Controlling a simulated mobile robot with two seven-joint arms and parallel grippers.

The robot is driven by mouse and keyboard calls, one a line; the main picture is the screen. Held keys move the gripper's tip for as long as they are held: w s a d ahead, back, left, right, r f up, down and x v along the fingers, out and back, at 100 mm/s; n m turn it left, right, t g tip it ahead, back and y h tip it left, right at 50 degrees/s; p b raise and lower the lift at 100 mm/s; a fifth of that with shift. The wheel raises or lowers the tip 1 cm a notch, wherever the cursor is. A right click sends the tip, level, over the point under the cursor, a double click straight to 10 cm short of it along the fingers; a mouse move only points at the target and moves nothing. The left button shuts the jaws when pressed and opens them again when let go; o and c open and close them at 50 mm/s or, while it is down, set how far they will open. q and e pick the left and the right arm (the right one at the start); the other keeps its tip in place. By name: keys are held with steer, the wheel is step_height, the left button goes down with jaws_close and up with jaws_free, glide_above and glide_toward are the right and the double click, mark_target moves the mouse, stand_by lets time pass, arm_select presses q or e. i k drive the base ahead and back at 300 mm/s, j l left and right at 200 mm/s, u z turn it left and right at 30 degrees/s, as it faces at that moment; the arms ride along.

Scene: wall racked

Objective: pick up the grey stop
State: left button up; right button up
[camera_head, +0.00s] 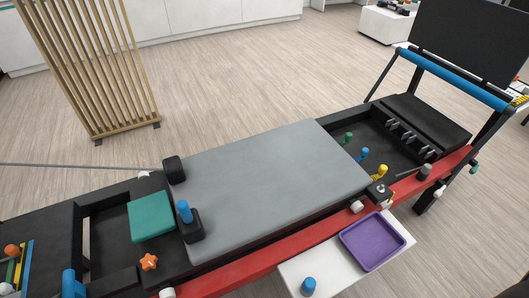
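A dark grey cylindrical piece (425,172) stands on the red rail at the right side of the reformer-like bench and looks like the grey stop. A thin grey rod lies beside it, to its left. Neither of my grippers is in view, and nothing is seen touching the grey stop.
The grey padded carriage (270,180) fills the bench's middle. Green, blue and yellow pegs (381,172) stand in the well right of it. A purple tray (346,242) and a blue cylinder (308,286) rest on a white table in front. Open wooden floor lies behind.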

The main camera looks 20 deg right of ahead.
mark_target(427, 168)
steer(key=l+z, duration=0.1)
steer(key=z, duration=2)
steer(key=i+l, duration=1.1)
steer(key=l, duration=0.25)
steer(key=i, duration=0.95)
